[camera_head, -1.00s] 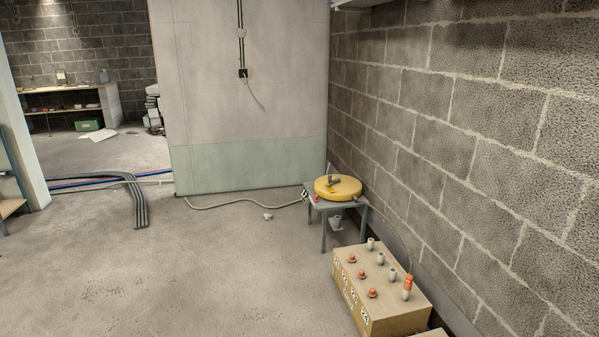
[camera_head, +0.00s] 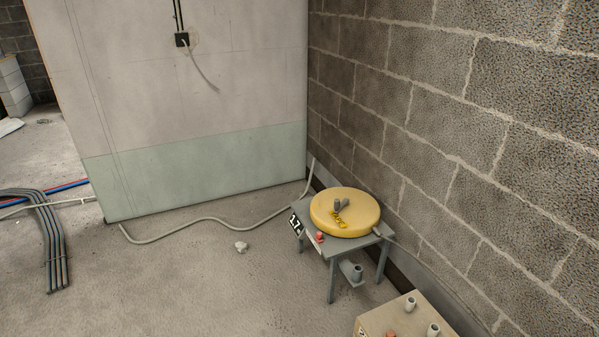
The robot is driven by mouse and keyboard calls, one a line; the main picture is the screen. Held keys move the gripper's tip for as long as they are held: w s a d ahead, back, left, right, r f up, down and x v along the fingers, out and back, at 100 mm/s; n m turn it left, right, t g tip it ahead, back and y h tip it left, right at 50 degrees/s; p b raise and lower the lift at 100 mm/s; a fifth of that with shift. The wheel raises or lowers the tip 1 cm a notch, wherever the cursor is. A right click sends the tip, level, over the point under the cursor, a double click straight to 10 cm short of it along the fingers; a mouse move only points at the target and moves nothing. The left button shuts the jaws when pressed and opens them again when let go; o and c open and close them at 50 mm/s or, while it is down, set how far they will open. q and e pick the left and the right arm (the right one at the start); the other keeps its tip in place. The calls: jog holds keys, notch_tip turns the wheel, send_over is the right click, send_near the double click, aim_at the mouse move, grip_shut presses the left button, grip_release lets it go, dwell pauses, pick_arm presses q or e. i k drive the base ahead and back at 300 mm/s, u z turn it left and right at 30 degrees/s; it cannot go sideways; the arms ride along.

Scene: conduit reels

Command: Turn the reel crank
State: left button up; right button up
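A yellow round reel (camera_head: 362,218) lies flat on top of a small grey table (camera_head: 333,250) in the corner by the block wall. A short dark grey crank (camera_head: 340,205) shows on the reel's top, a little left of its middle. Dark marks lie on the yellow face beside it, too small to read surely. A red knob-like part (camera_head: 320,237) sits at the table's front left edge. A black label with white characters (camera_head: 296,224) is at the left corner. Neither of my grippers is in view.
A tan box (camera_head: 385,318) with grey and red fittings stands in front of the table at the bottom right. A grey cable (camera_head: 200,222) runs along the floor. A pale lump (camera_head: 241,246) lies on open floor. Bent dark pipes (camera_head: 52,240) lie at left.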

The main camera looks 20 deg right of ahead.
aim_at(338, 206)
jog(key=z, duration=0.45)
jog(key=i, duration=2.45)
jog(key=z, duration=0.55)
